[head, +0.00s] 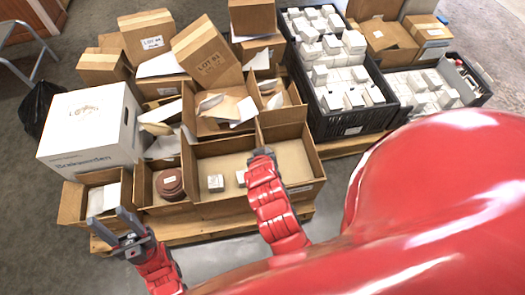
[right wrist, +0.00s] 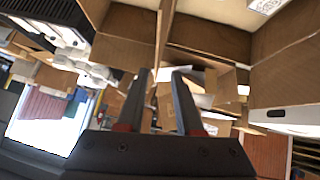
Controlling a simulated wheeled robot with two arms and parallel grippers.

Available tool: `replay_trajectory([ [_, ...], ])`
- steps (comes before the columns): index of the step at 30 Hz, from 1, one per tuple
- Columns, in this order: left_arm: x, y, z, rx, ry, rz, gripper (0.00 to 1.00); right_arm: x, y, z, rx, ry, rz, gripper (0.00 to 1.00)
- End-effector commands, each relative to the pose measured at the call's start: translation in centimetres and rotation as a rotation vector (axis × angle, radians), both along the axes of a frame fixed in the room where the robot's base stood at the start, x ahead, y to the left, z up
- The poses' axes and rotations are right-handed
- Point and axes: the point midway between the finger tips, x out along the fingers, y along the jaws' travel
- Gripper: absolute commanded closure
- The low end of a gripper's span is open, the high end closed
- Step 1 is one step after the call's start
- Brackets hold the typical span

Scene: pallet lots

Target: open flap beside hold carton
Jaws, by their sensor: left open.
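Which carton is the hold carton I cannot tell; no label reads "hold". A large white box (head: 92,128) stands at the left. In front is a wide open carton (head: 215,158) with small white boxes inside. My right gripper (head: 262,152) is over this carton, near its divider; in the right wrist view its fingers (right wrist: 163,72) are apart, with cardboard behind them. My left gripper (head: 128,222) is open and empty at the pallet's front left corner.
Black crates of white boxes (head: 350,128) stand to the right. A small open carton (head: 72,205) is by my left gripper. The wooden pallet (head: 180,230) edges the front.

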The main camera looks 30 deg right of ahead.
Motion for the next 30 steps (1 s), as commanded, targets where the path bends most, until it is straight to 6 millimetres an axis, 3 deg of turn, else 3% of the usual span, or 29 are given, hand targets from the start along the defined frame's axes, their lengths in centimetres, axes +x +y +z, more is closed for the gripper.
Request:
replay_trajectory([
  [1,0.0,0.0,2.1,0.000,-0.002,0.000,0.50,-1.1,0.6,1.9,-0.002,0.006,0.007,0.65],
  [3,0.0,0.0,3.6,0.000,-0.002,0.000,0.50,-2.0,1.0,3.1,-0.001,0.008,0.004,0.65],
  [10,0.0,0.0,6.9,0.000,-0.002,0.000,0.50,-4.1,2.0,4.9,-0.001,0.009,0.002,0.65],
  [16,0.0,0.0,7.8,0.000,-0.001,0.000,0.50,-4.9,2.3,5.4,-0.002,0.005,-0.001,0.65],
  [30,0.0,0.0,7.7,0.000,-0.001,0.000,0.50,-4.9,2.3,5.3,-0.002,0.003,-0.002,0.65],
])
